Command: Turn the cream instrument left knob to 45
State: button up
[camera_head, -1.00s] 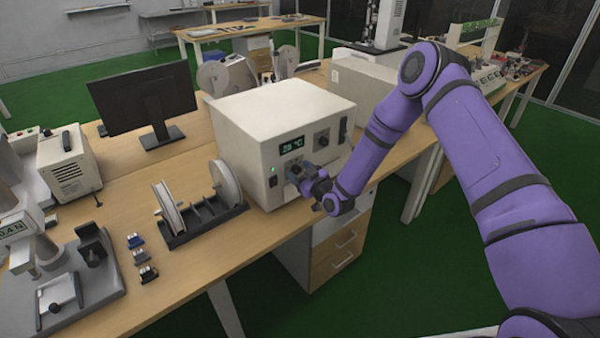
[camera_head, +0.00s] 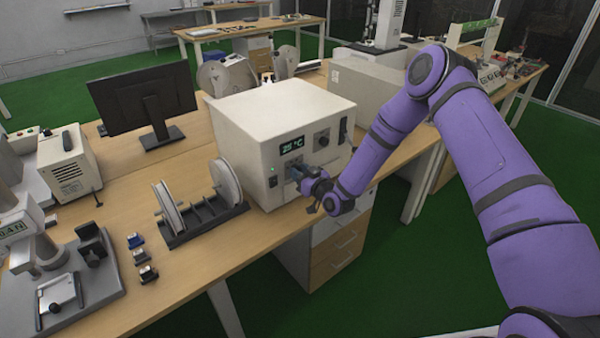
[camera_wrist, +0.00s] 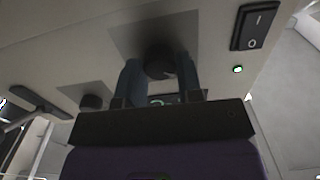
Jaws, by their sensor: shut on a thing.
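The cream instrument (camera_head: 262,118) stands on the wooden bench, its front panel facing my arm. Its small display (camera_head: 292,145) reads about 25 °C. My gripper (camera_head: 297,171) is at the panel just below the display and hides most of the left knob in the head view. In the wrist view, my gripper (camera_wrist: 160,78) has its two fingers on either side of the dark round left knob (camera_wrist: 160,62), shut on it. The knob's pointer angle cannot be made out.
A power rocker switch (camera_wrist: 254,27) and a lit green lamp (camera_wrist: 238,69) are on the panel beside the gripped knob. A spool rack (camera_head: 205,215) stands left of the instrument. A monitor (camera_head: 147,100) is behind it.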

jog(key=shift+d+f+m, duration=0.1)
jog(key=shift+m, duration=3.75)
jog(key=shift+d+f+m, duration=0.1)
jog(key=shift+m, duration=3.75)
jog(key=o, duration=0.9)
jog(key=shift+r, duration=0.1)
jog(key=v, duration=1)
jog(key=shift+s+d, duration=0.2)
jog(key=shift+s, duration=0.1)
